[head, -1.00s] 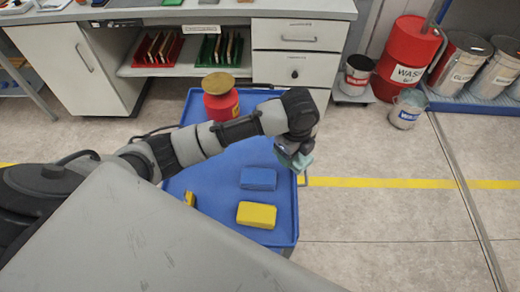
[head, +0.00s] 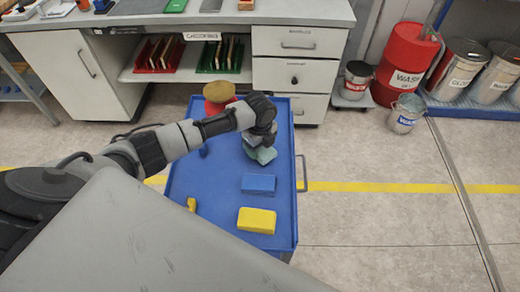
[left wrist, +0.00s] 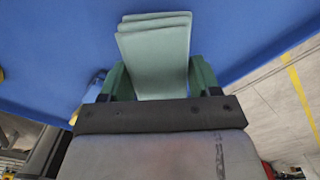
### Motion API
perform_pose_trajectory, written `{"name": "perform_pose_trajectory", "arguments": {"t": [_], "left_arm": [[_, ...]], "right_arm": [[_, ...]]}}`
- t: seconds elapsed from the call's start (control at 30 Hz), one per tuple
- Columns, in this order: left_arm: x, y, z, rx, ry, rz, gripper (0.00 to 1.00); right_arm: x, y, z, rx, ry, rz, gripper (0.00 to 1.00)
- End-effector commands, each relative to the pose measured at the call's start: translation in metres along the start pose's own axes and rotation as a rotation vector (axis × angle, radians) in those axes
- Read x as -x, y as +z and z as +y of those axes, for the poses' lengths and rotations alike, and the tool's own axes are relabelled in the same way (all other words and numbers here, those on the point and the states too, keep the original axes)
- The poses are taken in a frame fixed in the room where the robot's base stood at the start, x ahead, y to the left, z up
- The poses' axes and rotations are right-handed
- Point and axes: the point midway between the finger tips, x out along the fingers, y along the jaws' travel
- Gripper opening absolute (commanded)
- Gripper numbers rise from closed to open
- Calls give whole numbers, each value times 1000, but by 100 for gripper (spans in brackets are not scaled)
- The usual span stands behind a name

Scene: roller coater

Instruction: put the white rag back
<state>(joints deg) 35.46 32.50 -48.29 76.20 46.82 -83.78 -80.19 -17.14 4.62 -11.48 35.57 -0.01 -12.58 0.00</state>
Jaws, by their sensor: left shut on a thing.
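A folded, pale grey-green cloth (left wrist: 158,60) is between the two green fingers of my left gripper (left wrist: 160,82); no plainly white rag shows elsewhere. In the head view the cloth (head: 262,155) hangs under the left gripper (head: 259,144), over the far right part of the blue cart top (head: 222,182). The gripper is shut on it. I cannot tell whether the cloth touches the cart top. My right gripper is not in view.
A blue block (head: 258,184) and a yellow block (head: 257,220) lie nearer on the cart. Blue surface around the cloth is clear. Drawers (head: 298,72) stand behind.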

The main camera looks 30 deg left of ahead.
Motion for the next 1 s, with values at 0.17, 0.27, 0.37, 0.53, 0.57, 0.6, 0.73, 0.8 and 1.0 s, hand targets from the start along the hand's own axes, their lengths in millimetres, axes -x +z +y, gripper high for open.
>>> {"name": "perform_pose_trajectory", "arguments": {"t": [0.17, 0.27, 0.37, 0.53, 0.57, 0.6, 0.73, 0.8, 1.0], "left_arm": [[-23, -1, 0, 0, 1, 1, 43], [-27, -1, 0, -1, 1, 0, 43], [-27, -1, 0, -1, 0, 0, 43], [-27, -1, 0, -1, 1, 0, 68], [-27, -1, 0, -1, 1, 0, 73], [-27, -1, 0, -1, 1, 0, 79], [-27, -1, 0, -1, 1, 0, 88], [-27, -1, 0, -1, 1, 0, 88], [-22, -1, 0, -1, -2, 0, 88]], "right_arm": [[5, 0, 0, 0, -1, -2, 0], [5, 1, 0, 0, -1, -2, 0], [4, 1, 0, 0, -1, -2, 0], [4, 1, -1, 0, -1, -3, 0], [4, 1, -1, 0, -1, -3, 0], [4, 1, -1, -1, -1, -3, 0], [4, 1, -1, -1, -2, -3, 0], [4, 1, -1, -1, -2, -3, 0], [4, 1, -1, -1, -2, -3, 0]]}}
